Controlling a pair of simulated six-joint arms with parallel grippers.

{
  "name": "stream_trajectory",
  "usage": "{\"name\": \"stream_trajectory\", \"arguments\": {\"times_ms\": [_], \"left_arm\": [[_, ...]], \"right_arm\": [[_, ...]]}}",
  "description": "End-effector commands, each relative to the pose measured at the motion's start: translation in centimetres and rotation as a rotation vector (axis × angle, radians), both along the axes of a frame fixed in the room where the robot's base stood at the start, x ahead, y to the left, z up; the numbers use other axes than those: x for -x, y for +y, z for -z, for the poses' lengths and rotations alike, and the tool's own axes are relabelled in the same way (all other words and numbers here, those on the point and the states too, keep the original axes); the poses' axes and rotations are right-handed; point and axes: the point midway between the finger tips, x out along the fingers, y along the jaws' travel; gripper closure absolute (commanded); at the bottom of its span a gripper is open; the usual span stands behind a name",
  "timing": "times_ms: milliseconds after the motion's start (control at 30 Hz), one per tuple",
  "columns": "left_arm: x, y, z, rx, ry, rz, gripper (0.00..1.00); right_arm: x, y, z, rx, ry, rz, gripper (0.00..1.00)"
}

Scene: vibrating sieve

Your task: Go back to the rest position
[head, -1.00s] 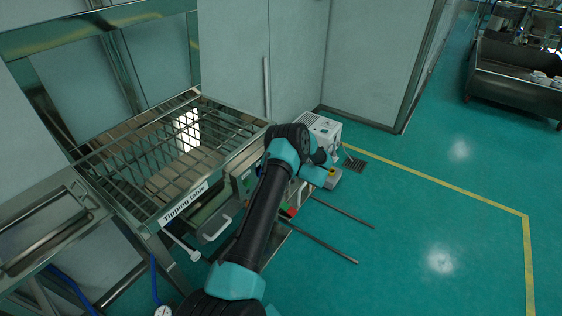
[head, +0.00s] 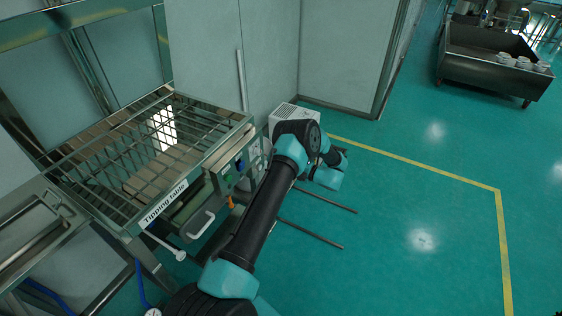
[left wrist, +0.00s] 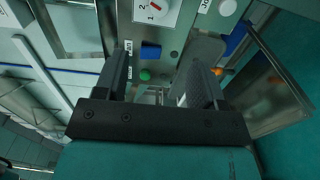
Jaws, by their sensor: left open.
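My left arm rises from the bottom of the head view, with its bent wrist (head: 326,176) to the right of the tipping table; its fingers cannot be made out there. In the left wrist view my left gripper (left wrist: 164,76) is open, its two dark fingers apart with nothing held between them. Beyond the fingers is a control panel (left wrist: 176,45) with a dial, a blue button (left wrist: 151,51) and a green button (left wrist: 145,75). The gripper looks clear of the panel. The panel also shows in the head view (head: 229,178). My right gripper is not in view.
The tipping table (head: 152,209) with its metal grid stands at the left. A white box (head: 295,114) stands behind my arm. Two thin bars (head: 312,234) extend over the floor. Green floor at the right is open, up to a steel trough (head: 490,67) at the far right.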

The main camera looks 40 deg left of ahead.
Motion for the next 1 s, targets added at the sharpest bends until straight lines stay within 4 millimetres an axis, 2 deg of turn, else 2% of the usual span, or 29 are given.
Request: {"name": "stream_trajectory", "arguments": {"times_ms": [100, 200, 767, 867, 1000], "left_arm": [[-0.3, -1.3, 0.0, 0.000, -0.001, 0.002, 0.36], [-0.4, -1.8, 0.0, 0.000, -0.001, 0.000, 0.36], [-0.5, -1.8, 0.0, 0.005, 0.007, 0.014, 0.36], [-0.7, -1.9, 0.3, 0.025, 0.042, 0.074, 0.36], [-1.4, -2.3, 1.2, 0.089, 0.164, 0.268, 0.36]], "right_arm": [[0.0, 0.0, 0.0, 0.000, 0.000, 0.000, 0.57], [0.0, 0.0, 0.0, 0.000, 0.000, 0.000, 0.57], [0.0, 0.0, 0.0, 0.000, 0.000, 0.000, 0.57], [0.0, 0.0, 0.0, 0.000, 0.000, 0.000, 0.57], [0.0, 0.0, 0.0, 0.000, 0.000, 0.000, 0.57]]}}
